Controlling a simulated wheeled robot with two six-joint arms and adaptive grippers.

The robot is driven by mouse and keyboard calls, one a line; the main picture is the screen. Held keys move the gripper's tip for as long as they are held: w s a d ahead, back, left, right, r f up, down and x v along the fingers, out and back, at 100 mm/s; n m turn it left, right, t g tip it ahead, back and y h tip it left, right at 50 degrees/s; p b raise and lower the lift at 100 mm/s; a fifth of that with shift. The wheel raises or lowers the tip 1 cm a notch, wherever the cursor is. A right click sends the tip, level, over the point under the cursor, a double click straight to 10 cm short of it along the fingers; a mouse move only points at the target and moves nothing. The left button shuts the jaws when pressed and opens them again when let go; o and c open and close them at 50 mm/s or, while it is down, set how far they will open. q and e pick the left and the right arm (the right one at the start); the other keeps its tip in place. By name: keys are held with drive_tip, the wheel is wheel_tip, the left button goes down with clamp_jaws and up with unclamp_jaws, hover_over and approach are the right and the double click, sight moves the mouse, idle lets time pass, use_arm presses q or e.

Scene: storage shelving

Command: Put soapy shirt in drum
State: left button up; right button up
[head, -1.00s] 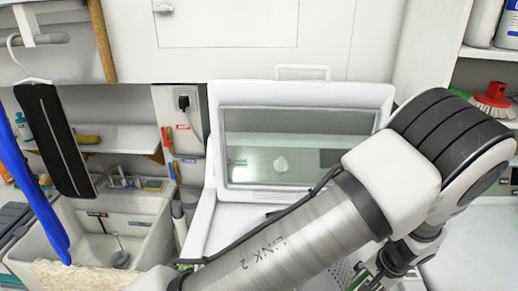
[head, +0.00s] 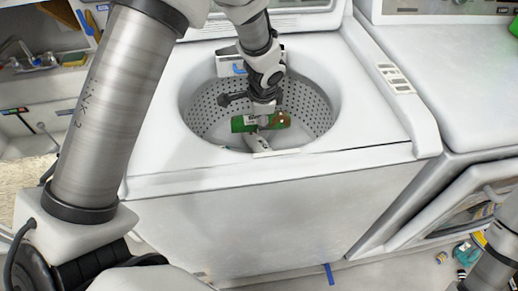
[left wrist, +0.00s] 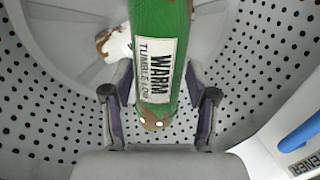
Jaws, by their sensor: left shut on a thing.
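My left gripper (head: 262,103) is down inside the open washer drum (head: 318,110), in the upper middle of the head view. It is shut on a green cloth bundle (head: 245,124) with brown stains, held within the drum opening. In the left wrist view the same bundle (left wrist: 155,15) lies between the two fingers and carries a white label reading "WARM TUMBLE LOW". No soap suds are clear on it. A white piece with a brown stain (left wrist: 116,44) lies below it in the drum. My right gripper is out of view.
The drum's perforated wall (left wrist: 40,110) surrounds the gripper closely. A dispenser with a blue part (left wrist: 305,135) sits at the rim. A second white machine (head: 450,85) adjoins on the right. A sink (head: 25,125) stands at left, and small packages (head: 466,252) lie on the floor.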

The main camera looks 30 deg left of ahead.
sight(260, 142)
use_arm(q)
drive_tip(key=x, duration=0.2)
drive_tip(key=s+b+x, duration=0.1)
drive_tip(key=x, duration=0.1)
drive_tip(key=d+b+x, duration=0.1)
drive_tip(key=x, duration=0.1)
drive_tip(key=shift+a+f, duration=0.1)
drive_tip(key=shift+f, duration=0.5)
drive_tip(key=shift+r, duration=0.1)
drive_tip(key=shift+s+f+b, duration=0.1)
drive_tip(key=shift+f+b, duration=0.3)
drive_tip(key=o, duration=1.4)
drive_tip(key=shift+r, duration=0.1)
drive_tip(key=shift+r, duration=0.1)
